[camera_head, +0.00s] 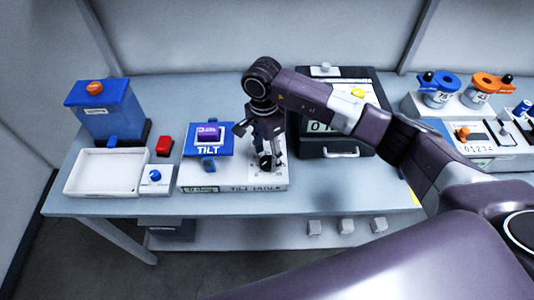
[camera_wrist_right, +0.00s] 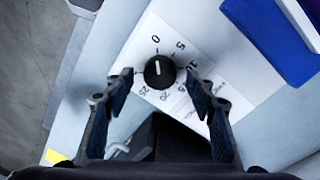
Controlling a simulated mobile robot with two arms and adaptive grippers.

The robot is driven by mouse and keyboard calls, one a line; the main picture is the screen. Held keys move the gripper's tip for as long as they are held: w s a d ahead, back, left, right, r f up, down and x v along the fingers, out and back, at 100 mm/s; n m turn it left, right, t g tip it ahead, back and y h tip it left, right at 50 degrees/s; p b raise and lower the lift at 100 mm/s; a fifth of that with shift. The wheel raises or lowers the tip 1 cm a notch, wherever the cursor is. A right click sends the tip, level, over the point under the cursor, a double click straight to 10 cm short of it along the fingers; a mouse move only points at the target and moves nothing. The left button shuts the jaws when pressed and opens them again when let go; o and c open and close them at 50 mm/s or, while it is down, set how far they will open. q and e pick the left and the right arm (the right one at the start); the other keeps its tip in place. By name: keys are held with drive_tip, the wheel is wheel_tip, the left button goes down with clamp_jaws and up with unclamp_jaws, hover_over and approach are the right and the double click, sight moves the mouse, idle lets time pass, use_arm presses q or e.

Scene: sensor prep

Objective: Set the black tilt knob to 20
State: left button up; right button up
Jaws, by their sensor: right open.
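The black tilt knob (camera_wrist_right: 159,72) sits on a white panel with a printed scale of 0, 5, 10, 15, 20 and 25. Its white pointer line points toward the 0. In the head view the knob is mostly hidden by my right gripper (camera_head: 266,160), which reaches down over the right part of the white TILT base (camera_head: 232,188). In the right wrist view the right gripper (camera_wrist_right: 160,78) is open, with one finger on each side of the knob and a visible gap to it. My left gripper is not in view.
A blue TILT block (camera_head: 223,141) with a purple part stands left of the knob. Further left are a white tray (camera_head: 105,188), a red block (camera_head: 164,146) and a small blue knob (camera_head: 155,174). A black case (camera_head: 350,149) stands close on the right.

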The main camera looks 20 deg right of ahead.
drive_tip(key=shift+f, duration=0.8)
drive_tip(key=c, duration=1.2)
drive_tip(key=shift+o, duration=0.2)
